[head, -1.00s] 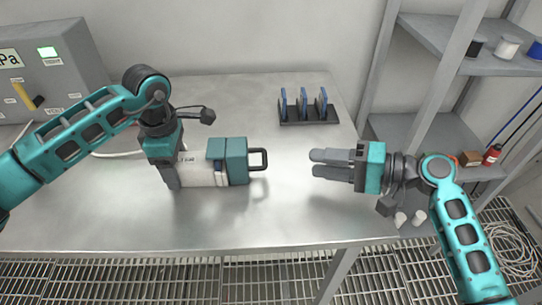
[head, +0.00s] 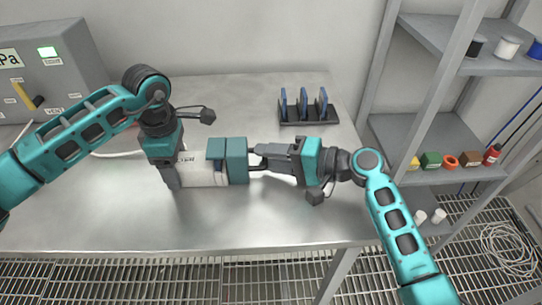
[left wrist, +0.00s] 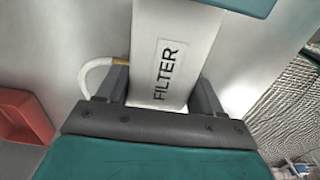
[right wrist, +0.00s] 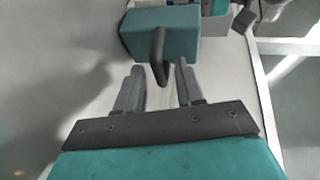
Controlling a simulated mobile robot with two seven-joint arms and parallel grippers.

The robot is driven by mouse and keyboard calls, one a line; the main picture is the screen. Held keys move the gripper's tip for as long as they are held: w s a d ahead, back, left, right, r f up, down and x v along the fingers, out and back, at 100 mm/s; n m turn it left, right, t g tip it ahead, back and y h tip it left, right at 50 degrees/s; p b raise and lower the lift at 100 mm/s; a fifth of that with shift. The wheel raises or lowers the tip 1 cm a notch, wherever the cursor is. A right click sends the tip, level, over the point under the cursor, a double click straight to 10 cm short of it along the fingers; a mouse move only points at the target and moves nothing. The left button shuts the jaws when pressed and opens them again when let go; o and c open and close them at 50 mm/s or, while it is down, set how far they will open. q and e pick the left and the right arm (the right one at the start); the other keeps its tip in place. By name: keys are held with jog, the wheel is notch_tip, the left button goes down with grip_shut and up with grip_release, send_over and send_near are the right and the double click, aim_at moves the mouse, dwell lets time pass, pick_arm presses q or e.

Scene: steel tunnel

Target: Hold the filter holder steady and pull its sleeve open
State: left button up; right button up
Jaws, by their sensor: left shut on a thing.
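The filter holder (head: 204,172) lies on the steel table, a white body with a teal sleeve (head: 237,161) at its right end. A dark loop handle (right wrist: 160,55) sticks out of the sleeve. My left gripper (head: 178,168) is shut on the white body; the FILTER label (left wrist: 168,72) shows between its fingers in the left wrist view. My right gripper (head: 258,160) is at the handle. In the right wrist view its fingers (right wrist: 158,80) stand apart, one on each side of the handle's near end, with gaps visible.
A black rack (head: 308,113) with blue upright pieces stands behind the right gripper. A grey box (head: 50,70) with a green light is at the back left. Shelves (head: 440,170) with small spools and jars are at the right. The table's front is clear.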

jog(key=shift+c, duration=0.5)
grip_shut()
jog(key=d, duration=0.4)
jog(key=shift+d+f, duration=0.1)
jog(key=shift+d, duration=0.25)
jog(key=shift+o, duration=0.5)
grip_release()
jog(key=shift+a, duration=0.15)
